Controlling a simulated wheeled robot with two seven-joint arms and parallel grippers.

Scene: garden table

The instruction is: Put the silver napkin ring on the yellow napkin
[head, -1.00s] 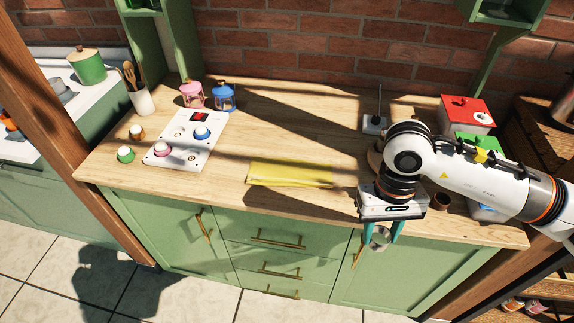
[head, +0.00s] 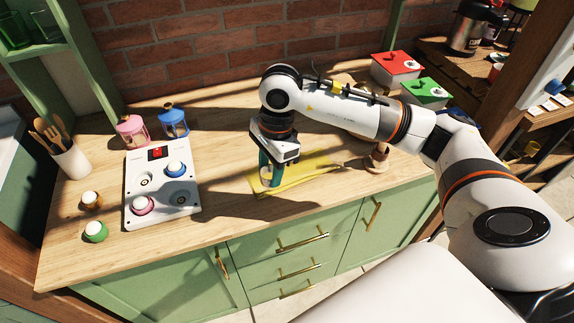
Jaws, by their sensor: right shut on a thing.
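The yellow napkin (head: 298,173) lies flat on the wooden counter, partly hidden by my right gripper and arm. My right gripper (head: 271,176) points down over the napkin's left part, shut on the silver napkin ring (head: 273,180). The ring is small and mostly hidden between the teal fingers. I cannot tell whether it touches the napkin. My left gripper is not in view.
A wooden stand (head: 378,158) is to the right. Red (head: 396,68) and green (head: 427,92) boxes stand at the back right. The counter in front of the napkin is bare.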

